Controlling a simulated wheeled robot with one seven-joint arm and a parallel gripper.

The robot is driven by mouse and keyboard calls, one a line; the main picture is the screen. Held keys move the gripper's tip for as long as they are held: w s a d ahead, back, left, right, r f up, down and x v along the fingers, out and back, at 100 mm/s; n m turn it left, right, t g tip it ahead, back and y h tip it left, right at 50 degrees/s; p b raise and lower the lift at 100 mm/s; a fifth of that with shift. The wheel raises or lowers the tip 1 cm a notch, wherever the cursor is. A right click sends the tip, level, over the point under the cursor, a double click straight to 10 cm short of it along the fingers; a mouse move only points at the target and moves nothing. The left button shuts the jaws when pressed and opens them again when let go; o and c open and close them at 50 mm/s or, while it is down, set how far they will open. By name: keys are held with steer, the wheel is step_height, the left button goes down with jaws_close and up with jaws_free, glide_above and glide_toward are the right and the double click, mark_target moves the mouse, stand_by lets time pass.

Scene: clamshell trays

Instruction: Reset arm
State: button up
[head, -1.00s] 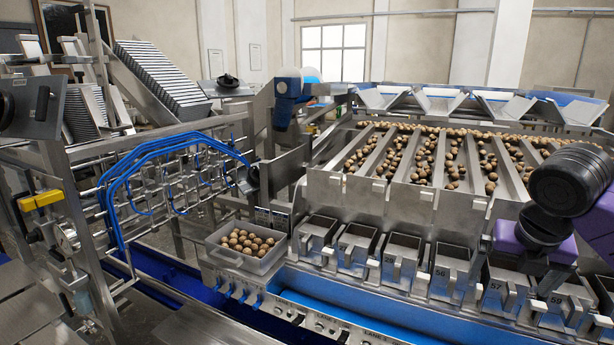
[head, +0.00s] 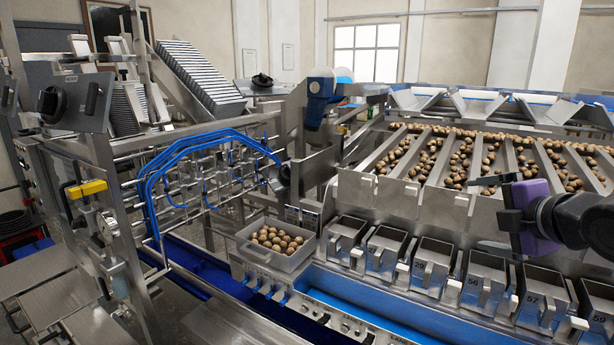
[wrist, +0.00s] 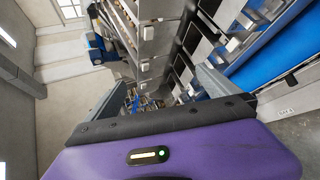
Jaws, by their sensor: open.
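My gripper (head: 478,213) is at the right of the head view, in front of the nut chutes and above the metal bins. Its purple and black wrist (head: 526,214) lies level, with the fingers pointing left. The fingers are apart, with nothing seen between them. In the wrist view my gripper (wrist: 160,92) also shows two grey fingers spread wide beyond the purple housing. A grey tray (head: 262,252) full of round brown nuts stands on the machine's front ledge, left of my gripper and well apart from it.
Several metal bins (head: 431,262) line the machine front below my gripper. Sloped chutes (head: 440,160) hold many nuts behind it. A frame with blue hoses (head: 190,150) stands at left, with a stack of clamshell trays (head: 200,75) behind. A blue belt (head: 370,305) runs along the front.

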steer(key=s+a+r+m+t+y, duration=0.1)
steer(key=s+a+r+m+t, duration=0.15)
steer(key=a+m+t, duration=0.65)
steer(key=s+a+f+m+g, duration=0.2)
steer(key=s+f, duration=0.7)
steer(key=s, duration=0.6)
steer(key=s+a+f+m+g+h, duration=0.1)
steer(key=s+f+m, duration=0.4)
steer(key=s+f, duration=0.5)
steer(key=s+a+f+m+g, duration=0.3)
steer(key=s+f, duration=0.6)
steer(key=s, duration=1.2)
steer(key=shift+a+f+m+g+h, duration=0.3)
steer(key=shift+f+m+g, duration=0.1)
steer(key=shift+g, duration=0.1)
steer(key=shift+s, duration=0.1)
